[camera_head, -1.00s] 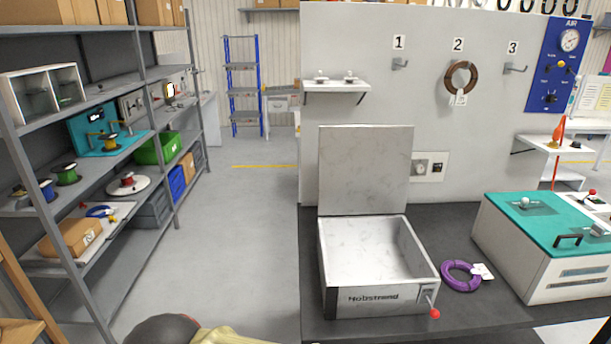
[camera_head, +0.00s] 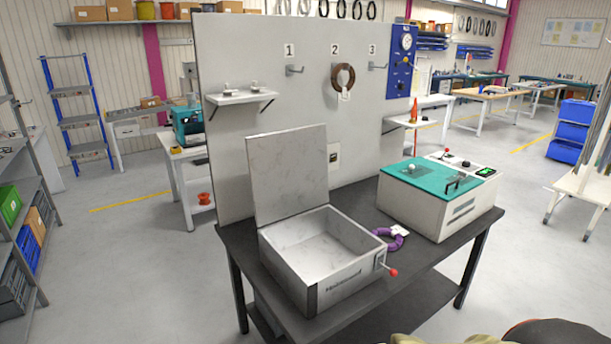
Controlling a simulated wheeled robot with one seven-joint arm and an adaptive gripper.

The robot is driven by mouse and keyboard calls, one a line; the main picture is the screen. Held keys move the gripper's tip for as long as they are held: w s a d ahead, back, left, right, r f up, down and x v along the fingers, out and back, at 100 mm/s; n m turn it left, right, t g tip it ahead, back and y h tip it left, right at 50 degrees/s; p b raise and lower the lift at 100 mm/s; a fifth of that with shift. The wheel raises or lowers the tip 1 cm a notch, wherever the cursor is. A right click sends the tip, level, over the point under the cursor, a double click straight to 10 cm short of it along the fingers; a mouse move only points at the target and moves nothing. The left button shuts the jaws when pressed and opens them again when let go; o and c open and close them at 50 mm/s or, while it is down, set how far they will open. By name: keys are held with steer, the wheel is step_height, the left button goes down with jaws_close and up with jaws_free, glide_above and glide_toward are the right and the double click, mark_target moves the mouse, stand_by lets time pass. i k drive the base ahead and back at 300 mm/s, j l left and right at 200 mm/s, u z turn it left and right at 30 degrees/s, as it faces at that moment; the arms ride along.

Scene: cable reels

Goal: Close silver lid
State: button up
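The silver lid (camera_head: 288,172) stands upright and open at the back of the silver box (camera_head: 345,284) on the dark table. The box is open at the top and looks empty inside. A lever with a red knob (camera_head: 393,272) sticks out at the box's right front corner. My gripper is not in view; only a blurred yellowish and dark part of my own body shows at the bottom right edge.
A purple cable coil (camera_head: 388,240) lies right of the box, partly hidden behind it. A teal-topped machine (camera_head: 438,196) stands further right on the table (camera_head: 407,312). A grey panel (camera_head: 232,100) with hooks and a small shelf rises behind.

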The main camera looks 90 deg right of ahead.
mark_target(288, 170)
steer(key=i+l+z, duration=0.2)
steer(key=z, duration=0.2)
steer(key=i+z, duration=0.45)
steer(key=i+l+z, duration=0.1)
steer(key=z, duration=0.3)
steer(key=i+j+z, duration=0.15)
steer(key=i+z, duration=0.3)
steer(key=i+j+z, duration=0.2)
steer(key=z, duration=0.2)
steer(key=i+z, duration=0.25)
steer(key=z, duration=0.2)
steer(key=i+z, duration=0.2)
steer(key=z, duration=0.3)
steer(key=i+j+z, duration=0.15)
steer(key=z, duration=0.3)
steer(key=i+j+z, duration=0.25)
steer(key=z, duration=0.2)
steer(key=i+j+z, duration=0.15)
steer(key=z, duration=0.35)
steer(key=i+j+z, duration=0.25)
steer(key=j+z, duration=0.25)
